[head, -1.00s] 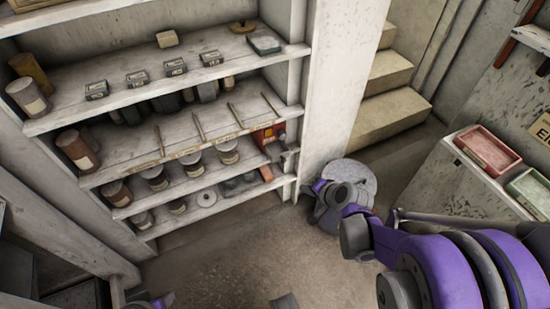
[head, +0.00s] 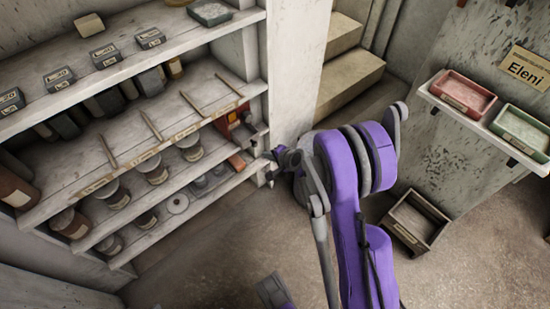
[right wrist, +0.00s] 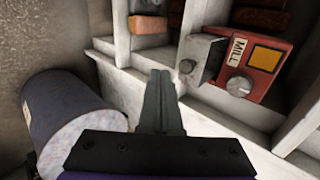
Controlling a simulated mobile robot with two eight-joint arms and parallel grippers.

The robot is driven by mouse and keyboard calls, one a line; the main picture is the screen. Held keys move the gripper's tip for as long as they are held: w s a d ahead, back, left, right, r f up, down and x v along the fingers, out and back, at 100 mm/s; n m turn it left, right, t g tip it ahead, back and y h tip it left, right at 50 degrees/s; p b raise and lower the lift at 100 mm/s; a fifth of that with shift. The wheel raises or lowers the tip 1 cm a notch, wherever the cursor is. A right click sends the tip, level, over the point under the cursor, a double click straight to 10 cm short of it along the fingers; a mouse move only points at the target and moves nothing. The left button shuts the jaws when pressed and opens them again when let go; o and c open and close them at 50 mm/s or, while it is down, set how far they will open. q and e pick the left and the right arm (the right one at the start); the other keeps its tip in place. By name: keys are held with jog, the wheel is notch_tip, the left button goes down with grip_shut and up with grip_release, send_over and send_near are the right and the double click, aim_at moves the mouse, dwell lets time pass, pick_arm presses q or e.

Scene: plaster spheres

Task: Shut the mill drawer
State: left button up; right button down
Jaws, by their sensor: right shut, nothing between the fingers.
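The red mill (head: 232,121) sits at the right end of a shelf. In the right wrist view the mill (right wrist: 256,67) shows its label, a yellow panel and a round dial. Its pale drawer (right wrist: 203,57) stands out from the front, with a small round knob (right wrist: 187,66). In the head view the drawer is too small to make out clearly. My right gripper (head: 273,158) is by the shelf's right end. In the right wrist view the gripper (right wrist: 160,76) is shut and empty, its tips near the knob, with no clear contact. My left gripper is not clearly seen.
A shelf post (head: 300,70) stands right of the mill. A dark drum (right wrist: 70,115) with a pale end is close left of my right gripper. Jars and thin rods fill the shelves. An open crate (head: 418,220) lies on the floor at right; trays (head: 465,92) sit on a ledge.

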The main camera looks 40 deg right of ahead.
jog(key=shift+w+a+r, duration=0.1)
jog(key=shift+w+r, duration=0.05)
jog(key=shift+w, duration=0.75)
jog(key=shift+w+a+r, duration=0.1)
jog(key=shift+w+r, duration=0.05)
jog(key=shift+w, duration=0.75)
jog(key=b, duration=0.1)
send_near(248, 135)
jog(key=w+f, duration=0.1)
jog(key=w+a+f, duration=0.2)
jog(key=shift+w, duration=0.4)
jog(key=shift+w+r, duration=0.2)
jog(key=shift+w, duration=0.05)
